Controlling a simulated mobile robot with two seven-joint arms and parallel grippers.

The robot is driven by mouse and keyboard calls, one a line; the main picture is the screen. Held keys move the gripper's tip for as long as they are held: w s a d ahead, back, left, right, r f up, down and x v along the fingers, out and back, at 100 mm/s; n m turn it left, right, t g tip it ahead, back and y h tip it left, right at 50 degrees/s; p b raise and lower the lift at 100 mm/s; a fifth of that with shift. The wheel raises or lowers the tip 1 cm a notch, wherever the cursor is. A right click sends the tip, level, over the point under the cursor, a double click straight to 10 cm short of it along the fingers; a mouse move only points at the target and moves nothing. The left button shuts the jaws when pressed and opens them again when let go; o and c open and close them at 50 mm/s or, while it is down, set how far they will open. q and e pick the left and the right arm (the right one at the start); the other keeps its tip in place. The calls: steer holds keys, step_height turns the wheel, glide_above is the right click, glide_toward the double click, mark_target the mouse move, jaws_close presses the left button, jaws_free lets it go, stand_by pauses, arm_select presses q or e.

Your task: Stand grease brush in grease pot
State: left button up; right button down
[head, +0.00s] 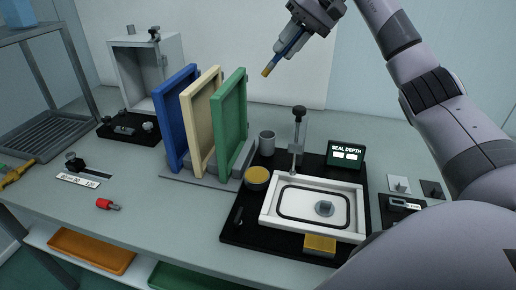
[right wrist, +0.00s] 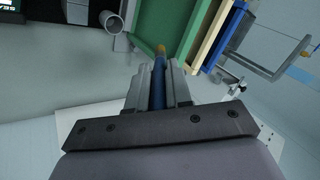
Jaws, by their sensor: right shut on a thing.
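My right gripper (head: 284,48) is shut on the grease brush (head: 273,64), which has a blue handle and a tan tip. It holds the brush tilted, tip down and to the left, high above the bench behind the coloured panels. In the right wrist view the brush (right wrist: 159,74) lies between the two fingers (right wrist: 158,90). A grey open cup (head: 267,143) stands upright on the bench, and a round dark pot with a yellow top (head: 257,178) sits in front of it. I cannot tell which is the grease pot. The brush is clear of both. My left gripper is not in view.
Blue (head: 176,120), cream (head: 201,120) and green (head: 229,120) panels stand upright left of the cup. A post clamp (head: 298,135) rises to its right, behind a white frame (head: 268,216). A display (head: 346,155) stands further right. The left bench front is mostly free around a red piece (head: 107,204).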

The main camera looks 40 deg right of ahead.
arm_select(q)
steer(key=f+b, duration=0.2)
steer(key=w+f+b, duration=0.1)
steer(key=b, duration=0.1)
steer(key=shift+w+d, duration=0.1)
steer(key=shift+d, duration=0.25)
arm_select(e)
step_height(320, 180, down, 19)
steer(key=d, duration=0.1)
steer(key=shift+w+d+r, duration=0.15)
steer(key=shift+w+d, duration=0.05)
steer(key=shift+w, duration=0.05)
steer(key=shift+f+b, duration=0.25)
steer(key=shift+b, duration=0.05)
steer(key=c, duration=1)
jaws_free()
steer(key=shift+c, duration=0.2)
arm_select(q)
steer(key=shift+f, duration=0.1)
